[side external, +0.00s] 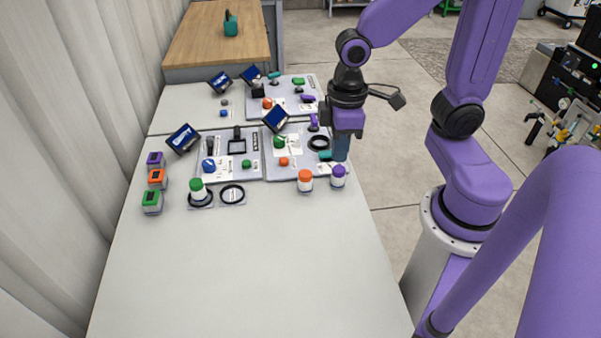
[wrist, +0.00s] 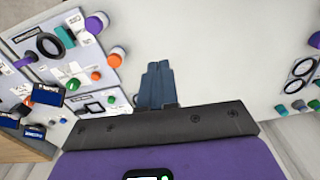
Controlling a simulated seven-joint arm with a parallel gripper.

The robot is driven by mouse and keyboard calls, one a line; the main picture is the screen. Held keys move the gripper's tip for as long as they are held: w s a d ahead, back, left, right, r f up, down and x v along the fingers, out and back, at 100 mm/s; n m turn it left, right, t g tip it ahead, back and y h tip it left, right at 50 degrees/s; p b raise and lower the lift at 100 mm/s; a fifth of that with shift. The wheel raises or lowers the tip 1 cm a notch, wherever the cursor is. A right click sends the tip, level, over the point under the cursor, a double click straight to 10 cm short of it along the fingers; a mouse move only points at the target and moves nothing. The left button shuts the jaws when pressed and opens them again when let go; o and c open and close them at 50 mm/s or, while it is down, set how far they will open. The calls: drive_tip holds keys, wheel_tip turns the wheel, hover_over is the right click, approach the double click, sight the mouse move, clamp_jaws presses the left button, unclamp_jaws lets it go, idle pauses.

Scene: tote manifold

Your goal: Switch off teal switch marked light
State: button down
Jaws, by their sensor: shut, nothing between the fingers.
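A teal switch (side external: 326,156) sits at the right edge of the near right panel (side external: 277,173), close to a black ring. It also shows at the upper left of the wrist view (wrist: 65,37). The lettering beside it is too small to read. My gripper (side external: 341,157) points down just right of the switch, with its dark blue fingers together and empty. I cannot tell whether a finger touches the switch in the side view. In the wrist view the shut fingers (wrist: 158,66) appear over bare table, apart from the switch.
An orange-capped knob (side external: 305,180) and a purple-capped knob (side external: 338,175) stand at the panel's front edge. A green button (side external: 280,141), an orange button (side external: 284,161) and a tilted screen (side external: 275,119) are nearby. The white table's front (side external: 240,270) is clear.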

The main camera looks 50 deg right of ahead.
drive_tip(key=s+a+r+n, duration=0.1)
drive_tip(key=s+n, duration=0.3)
drive_tip(key=s, duration=0.5)
drive_tip(key=shift+r, duration=0.85)
drive_tip(key=w+f+m, duration=0.1)
drive_tip(key=w+m, duration=0.5)
drive_tip(key=w, duration=0.3)
drive_tip(key=w+d+f+m, duration=0.2)
drive_tip(key=w+d+m, duration=0.5)
drive_tip(key=d, duration=0.3)
drive_tip(key=w+d+f+m, duration=0.3)
drive_tip(key=w+d+m, duration=0.5)
drive_tip(key=d, duration=0.1)
drive_tip(key=shift+d+f, duration=0.3)
drive_tip(key=shift+d, duration=0.05)
drive_tip(key=shift+f, duration=0.15)
